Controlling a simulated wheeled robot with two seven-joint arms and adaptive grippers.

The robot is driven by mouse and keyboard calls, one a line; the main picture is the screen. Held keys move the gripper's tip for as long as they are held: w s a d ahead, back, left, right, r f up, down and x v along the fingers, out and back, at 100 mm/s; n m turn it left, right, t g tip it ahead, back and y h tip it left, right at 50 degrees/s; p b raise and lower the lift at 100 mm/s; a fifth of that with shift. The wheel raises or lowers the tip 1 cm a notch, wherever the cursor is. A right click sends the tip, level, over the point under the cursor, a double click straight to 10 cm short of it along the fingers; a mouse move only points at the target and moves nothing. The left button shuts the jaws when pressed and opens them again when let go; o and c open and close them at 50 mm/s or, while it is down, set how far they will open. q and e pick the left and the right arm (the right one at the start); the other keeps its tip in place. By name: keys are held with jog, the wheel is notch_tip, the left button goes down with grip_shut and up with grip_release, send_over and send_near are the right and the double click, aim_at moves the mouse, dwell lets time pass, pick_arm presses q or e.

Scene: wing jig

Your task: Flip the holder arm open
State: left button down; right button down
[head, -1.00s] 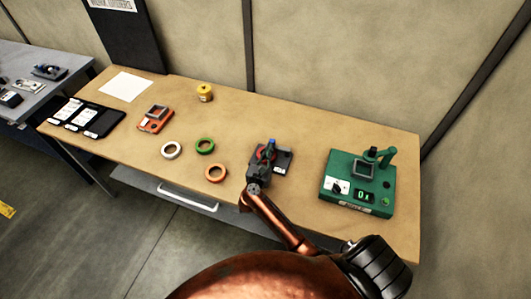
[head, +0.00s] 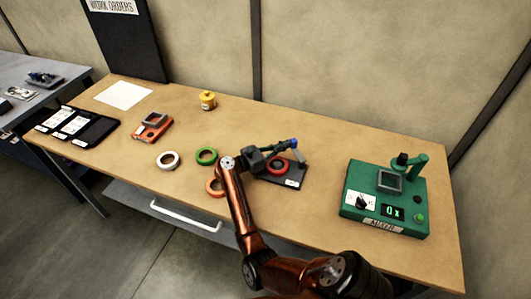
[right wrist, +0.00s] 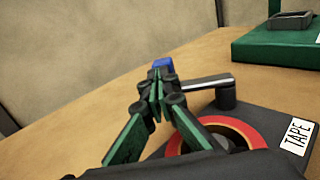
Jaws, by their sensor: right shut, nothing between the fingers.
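The tape holder is a dark base (head: 294,182) with a red-orange tape roll (head: 278,167) on it, right of the table's middle. Its grey holder arm (head: 298,154) runs from a post at the base's right toward the back, ending in a blue tip (head: 293,142). In the right wrist view the arm (right wrist: 205,81) passes beyond the roll (right wrist: 222,132), not across it. My right gripper (head: 282,147) is shut and empty, its fingertips (right wrist: 159,78) at the blue tip (right wrist: 162,62); whether they touch I cannot tell. My left gripper is out of view.
A green mixer (head: 385,208) stands to the right. A white ring (head: 168,160), a green ring (head: 206,156) and a partly hidden orange ring (head: 214,187) lie left of my arm. A yellow pot (head: 208,100) stands behind, with clear table around it.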

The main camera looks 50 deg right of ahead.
jog(key=shift+d+b, duration=0.35)
jog(key=shift+d, duration=0.45)
jog(key=shift+d+b, duration=0.15)
jog(key=shift+b, duration=0.15)
jog(key=shift+w, duration=0.1)
jog(key=shift+w+a, duration=0.15)
jog(key=shift+a, duration=0.1)
jog(key=w+a, duration=0.2)
jog(key=a, duration=0.1)
jog(key=w+a+b, duration=0.1)
jog(key=w+a, duration=0.2)
jog(key=a, duration=0.1)
jog(key=w+a+b, duration=0.1)
jog(key=w+a, duration=0.2)
jog(key=shift+a, duration=0.4)
